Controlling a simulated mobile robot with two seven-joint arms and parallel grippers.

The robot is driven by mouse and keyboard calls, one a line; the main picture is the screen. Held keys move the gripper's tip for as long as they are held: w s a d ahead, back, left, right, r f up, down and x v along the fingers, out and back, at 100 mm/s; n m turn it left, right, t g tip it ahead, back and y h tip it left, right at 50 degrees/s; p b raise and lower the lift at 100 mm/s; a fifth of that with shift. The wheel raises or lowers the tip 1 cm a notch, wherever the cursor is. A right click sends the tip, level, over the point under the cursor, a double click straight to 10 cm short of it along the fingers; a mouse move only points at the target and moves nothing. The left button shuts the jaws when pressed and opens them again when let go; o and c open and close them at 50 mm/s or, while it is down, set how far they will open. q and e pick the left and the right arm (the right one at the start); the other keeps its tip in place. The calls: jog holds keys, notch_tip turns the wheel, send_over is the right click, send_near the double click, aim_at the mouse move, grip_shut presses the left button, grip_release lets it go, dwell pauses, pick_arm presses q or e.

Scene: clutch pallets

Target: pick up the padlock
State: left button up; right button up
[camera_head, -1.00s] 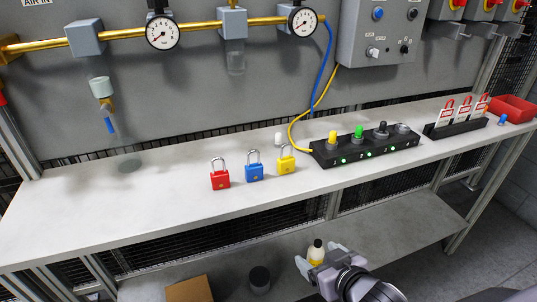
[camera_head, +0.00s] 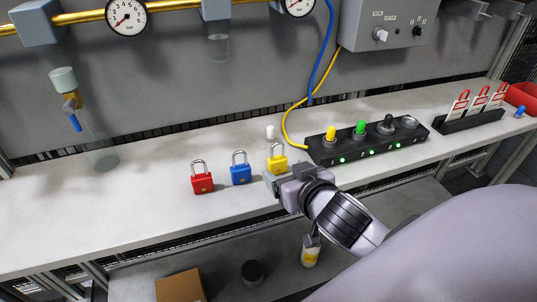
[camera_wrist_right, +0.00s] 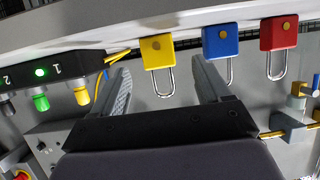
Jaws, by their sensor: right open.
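Three padlocks with silver shackles stand upright in a row on the workbench (camera_head: 120,205): red (camera_head: 202,184), blue (camera_head: 241,173) and yellow (camera_head: 277,164). My right gripper (camera_head: 277,178) is open and empty at the yellow padlock, hiding its lower part in the head view. In the upside-down right wrist view, the yellow padlock (camera_wrist_right: 163,50) shows between the two spread fingers (camera_wrist_right: 162,72), with its shackle toward the palm. I cannot tell whether either finger touches it. The blue padlock (camera_wrist_right: 221,41) is close beside one finger; the red one (camera_wrist_right: 279,34) is farther off. My left gripper is not in view.
A black button box (camera_head: 370,142) with green lights stands right of the padlocks. A rack of red-and-white tags (camera_head: 473,120) is at the far right. Below, a lower shelf (camera_head: 225,275) carries a bottle (camera_head: 311,249). The bench's left is clear.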

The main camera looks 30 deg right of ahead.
aim_at(279, 164)
jog(key=shift+w+d, duration=0.1)
jog(key=shift+w, duration=0.3)
jog(key=shift+p+x, duration=0.35)
jog(key=shift+x, duration=2.7)
jog(key=shift+f, duration=0.1)
jog(key=c, duration=1.1)
jog(key=shift+d, duration=0.1)
notch_tip(279, 164, up, 20)
jog(key=p, duration=0.1)
